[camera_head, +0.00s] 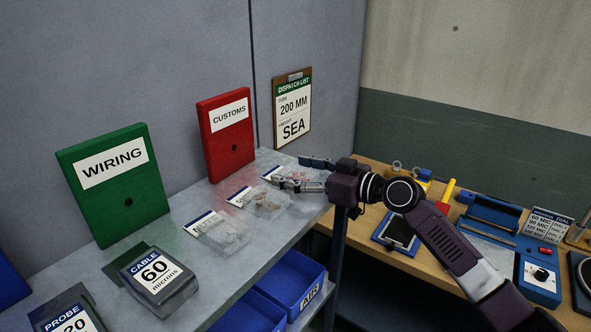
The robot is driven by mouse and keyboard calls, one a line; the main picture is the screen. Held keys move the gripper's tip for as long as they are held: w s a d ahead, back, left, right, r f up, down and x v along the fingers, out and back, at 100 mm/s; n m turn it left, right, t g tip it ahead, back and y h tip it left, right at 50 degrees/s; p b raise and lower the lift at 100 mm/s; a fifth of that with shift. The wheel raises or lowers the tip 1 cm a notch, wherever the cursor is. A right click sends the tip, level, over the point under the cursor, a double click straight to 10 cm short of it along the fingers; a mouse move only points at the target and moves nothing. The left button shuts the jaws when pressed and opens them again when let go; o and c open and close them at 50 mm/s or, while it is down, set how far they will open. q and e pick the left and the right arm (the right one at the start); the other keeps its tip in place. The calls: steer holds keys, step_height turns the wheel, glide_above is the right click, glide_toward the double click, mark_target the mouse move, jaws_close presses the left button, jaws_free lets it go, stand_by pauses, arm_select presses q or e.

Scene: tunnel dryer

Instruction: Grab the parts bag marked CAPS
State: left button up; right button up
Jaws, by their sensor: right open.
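Several clear parts bags with white and blue header strips lie in a row on the grey metal shelf (190,275). The nearest bag (222,235) is whole in view, the middle bag (262,204) lies behind it, and the farthest bag (270,173) is partly hidden by my right gripper. Their markings are too small to read, so I cannot tell which one says CAPS. My right gripper (288,172) is open, its fingers pointing left at the farthest bag; I cannot tell whether they touch it. My left gripper is not in view.
A green WIRING binder (130,205) and a red CUSTOMS binder (228,150) stand behind the bags. A CABLE box (165,290) sits in front. Blue bins (290,285) are below the shelf. A wooden bench (345,230) with tools is at right.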

steer(key=shift+w+a+f, duration=0.15)
steer(key=shift+w+a, duration=0.25)
steer(key=shift+a, duration=0.15)
steer(key=shift+c, duration=0.5)
steer(key=c, duration=1.3)
